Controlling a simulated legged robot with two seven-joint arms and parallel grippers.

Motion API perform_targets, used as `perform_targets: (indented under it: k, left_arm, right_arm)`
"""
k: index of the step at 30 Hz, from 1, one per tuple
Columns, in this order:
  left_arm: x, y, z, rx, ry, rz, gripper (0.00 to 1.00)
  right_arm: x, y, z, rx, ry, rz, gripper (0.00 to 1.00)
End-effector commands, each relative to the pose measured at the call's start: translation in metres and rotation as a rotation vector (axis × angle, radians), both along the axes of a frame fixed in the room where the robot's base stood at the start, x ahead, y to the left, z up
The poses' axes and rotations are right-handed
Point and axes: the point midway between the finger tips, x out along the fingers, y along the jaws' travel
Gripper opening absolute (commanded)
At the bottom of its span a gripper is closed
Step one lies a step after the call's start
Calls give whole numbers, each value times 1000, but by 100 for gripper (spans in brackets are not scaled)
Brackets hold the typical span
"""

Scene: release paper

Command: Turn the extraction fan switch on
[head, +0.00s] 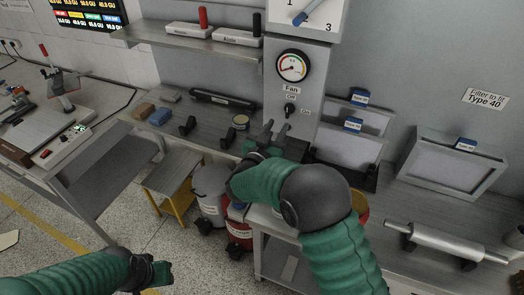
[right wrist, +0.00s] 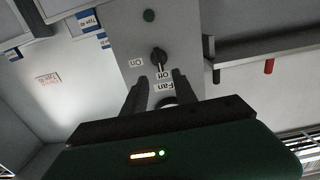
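The fan switch (head: 289,109) is a small dark knob on the grey column, below the "Fan" label. "Off" is printed above it and "On" to its right. In the right wrist view, which is upside down, the switch (right wrist: 158,57) has its long side lined up toward "Off". My right gripper (head: 276,131) is just below and in front of the switch. In the right wrist view its two fingers (right wrist: 157,82) are apart and empty, with the switch beyond their tips and no contact visible. My left gripper (head: 160,273) is low at the left, far from the switch; its fingers are unclear.
A round gauge (head: 292,66) sits above the switch. A shelf (head: 190,40) holds two lever boxes. The workbench (head: 208,142) carries sponges, a tin and brackets. Filter frames (head: 455,163) stand to the right. Buckets (head: 212,190) and a yellow stool (head: 172,177) are below.

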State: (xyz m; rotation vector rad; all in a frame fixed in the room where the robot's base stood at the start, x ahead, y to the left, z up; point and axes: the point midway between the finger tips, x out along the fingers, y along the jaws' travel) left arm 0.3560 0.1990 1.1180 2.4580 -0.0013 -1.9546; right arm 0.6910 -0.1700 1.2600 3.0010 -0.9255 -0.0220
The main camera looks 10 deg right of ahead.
Motion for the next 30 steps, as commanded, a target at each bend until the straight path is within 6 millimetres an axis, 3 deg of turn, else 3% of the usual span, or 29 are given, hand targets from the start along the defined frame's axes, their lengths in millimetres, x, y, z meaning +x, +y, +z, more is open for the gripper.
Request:
perform_targets:
  k: [30]
  left_arm:
    - [0,0,6,0,0,0,36]
  right_arm:
    - [-71,50,1,0,0,3,34]
